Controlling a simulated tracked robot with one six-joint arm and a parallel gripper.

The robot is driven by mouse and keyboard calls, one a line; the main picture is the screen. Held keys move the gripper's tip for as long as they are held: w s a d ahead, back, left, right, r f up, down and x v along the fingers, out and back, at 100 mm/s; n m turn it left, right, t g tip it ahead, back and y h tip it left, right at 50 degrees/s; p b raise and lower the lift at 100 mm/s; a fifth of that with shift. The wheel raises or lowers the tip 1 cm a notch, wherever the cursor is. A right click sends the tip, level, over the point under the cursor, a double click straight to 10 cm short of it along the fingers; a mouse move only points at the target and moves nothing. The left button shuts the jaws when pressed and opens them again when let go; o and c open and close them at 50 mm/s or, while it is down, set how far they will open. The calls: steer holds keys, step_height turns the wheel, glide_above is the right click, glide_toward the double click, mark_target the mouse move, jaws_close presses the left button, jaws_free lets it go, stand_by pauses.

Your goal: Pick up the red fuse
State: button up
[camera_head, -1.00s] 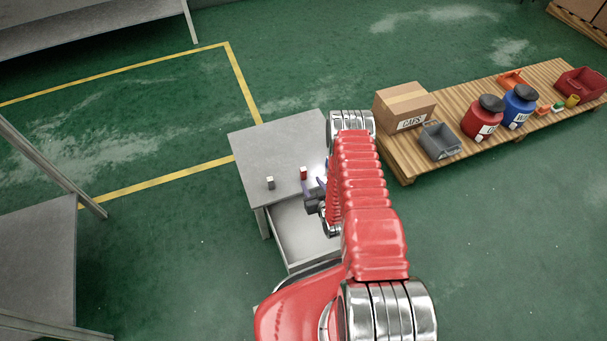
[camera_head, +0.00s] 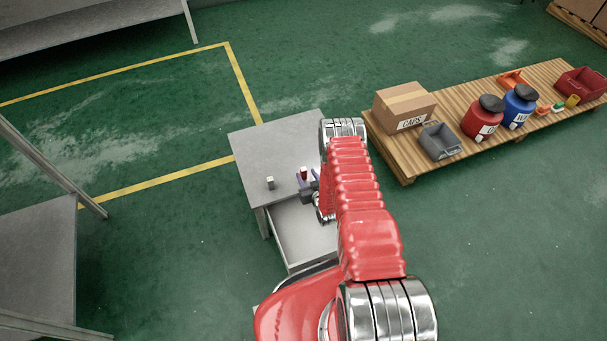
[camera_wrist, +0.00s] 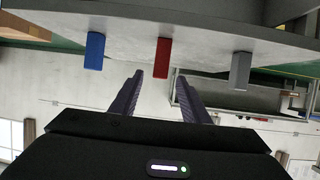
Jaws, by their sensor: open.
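The red fuse (camera_head: 304,173) stands upright on the grey table (camera_head: 262,150), near its front edge, in the head view. In the wrist view, which is upside down, the red fuse (camera_wrist: 162,57) appears ahead between the fingertips of my gripper (camera_wrist: 160,76). My gripper (camera_head: 309,184) is open, with its two dark fingers pointing toward the fuse and nothing held. Whether the fingertips reach past the fuse's near side I cannot tell. My arm hides the right part of the table in the head view.
A grey fuse (camera_head: 270,183) stands left of the red one, and a blue fuse (camera_wrist: 95,50) shows on its other side in the wrist view. An open drawer (camera_head: 300,238) juts out below the tabletop. A pallet (camera_head: 400,160) with a box and jars lies right.

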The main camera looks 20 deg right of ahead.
mark_target(304, 172)
steer(key=shift+x, duration=1.7)
steer(key=shift+c, duration=0.2)
jaws_close()
